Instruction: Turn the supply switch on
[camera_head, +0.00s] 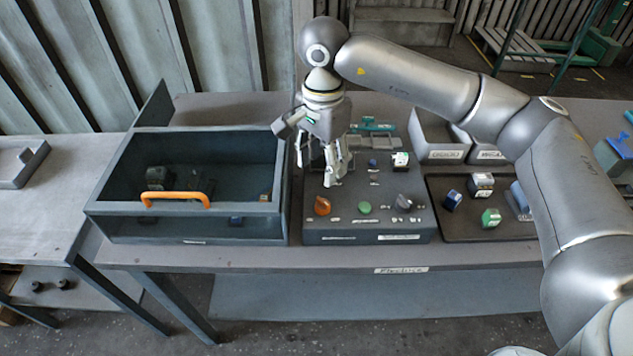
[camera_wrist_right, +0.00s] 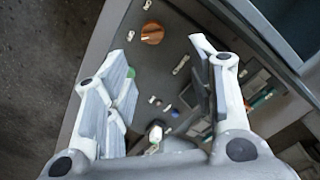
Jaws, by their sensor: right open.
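The grey control panel (camera_head: 345,238) stands on the table, with small labels too small to read. An orange knob (camera_head: 322,206) is at its front left, a green button (camera_head: 365,208) at its front middle and a dark grey knob (camera_head: 403,202) at its front right. I cannot tell from the labels which is the supply switch. My right gripper (camera_head: 314,172) is open and empty above the panel's left part, behind the orange knob. In the right wrist view the orange knob (camera_wrist_right: 152,34) shows just beyond the fingertips, apart from them; the green button is partly hidden by a finger.
A dark box with a clear front and an orange handle (camera_head: 175,197) stands directly left of the panel. A dark tray (camera_head: 470,227) with several small blocks lies on the right, with grey bins (camera_head: 437,138) behind it. My right arm crosses above the right side.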

